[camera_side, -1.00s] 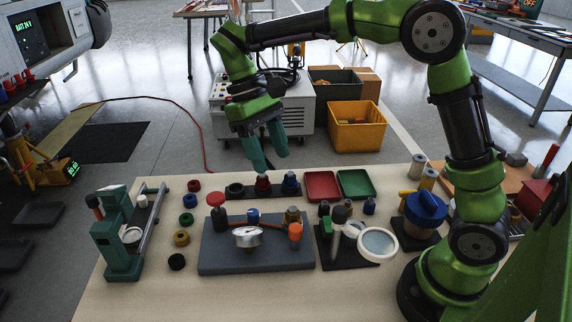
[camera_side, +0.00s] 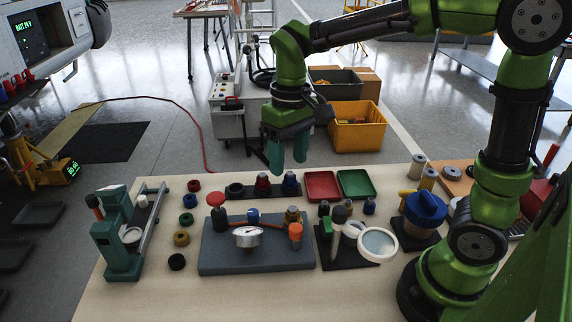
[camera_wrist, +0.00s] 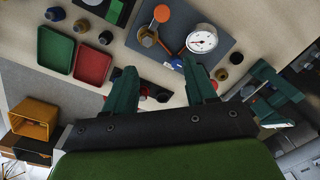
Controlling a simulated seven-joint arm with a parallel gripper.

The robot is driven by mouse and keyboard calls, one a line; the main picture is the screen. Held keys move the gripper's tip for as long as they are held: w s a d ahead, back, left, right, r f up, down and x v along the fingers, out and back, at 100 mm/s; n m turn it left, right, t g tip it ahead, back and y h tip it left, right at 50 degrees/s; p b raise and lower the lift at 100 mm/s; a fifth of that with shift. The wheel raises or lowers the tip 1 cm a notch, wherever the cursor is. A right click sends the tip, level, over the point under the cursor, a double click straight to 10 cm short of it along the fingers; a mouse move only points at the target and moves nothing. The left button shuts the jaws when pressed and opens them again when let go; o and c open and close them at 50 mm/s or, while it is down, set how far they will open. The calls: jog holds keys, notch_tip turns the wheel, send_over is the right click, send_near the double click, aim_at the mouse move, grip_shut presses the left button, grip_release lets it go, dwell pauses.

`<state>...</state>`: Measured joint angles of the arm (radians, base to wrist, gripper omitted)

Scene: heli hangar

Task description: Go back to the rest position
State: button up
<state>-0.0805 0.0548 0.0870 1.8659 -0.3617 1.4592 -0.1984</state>
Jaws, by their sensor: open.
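My gripper (camera_side: 287,154) is open and empty, pointing down in the air above the table's back edge. In the side view its green fingers hang just above and behind the black strip (camera_side: 240,193) with dark, red and blue fittings. In the wrist view my gripper (camera_wrist: 163,88) shows its two fingers spread apart with nothing between them. The worktable (camera_side: 120,305) lies below and in front of it.
A red tray (camera_side: 321,186) and a green tray (camera_side: 356,183) lie near the back edge. A grey block (camera_side: 225,258) carries a pressure gauge (camera_side: 248,236). A green stand (camera_side: 118,245) is at left, a magnifier (camera_side: 378,243) at right. A yellow crate (camera_side: 357,130) stands on the floor behind.

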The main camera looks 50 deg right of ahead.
jog(key=s+d+r+m+t, duration=0.1)
jog(key=s+t, duration=0.2)
jog(key=s, duration=0.2)
jog(key=s+d+r+m+t+y, duration=0.1)
jog(key=s+d+r+m+t, duration=0.1)
jog(key=s+t, duration=0.2)
jog(key=shift+s+d, duration=0.25)
jog(key=shift+s, duration=0.3)
jog(key=shift+c, duration=0.2)
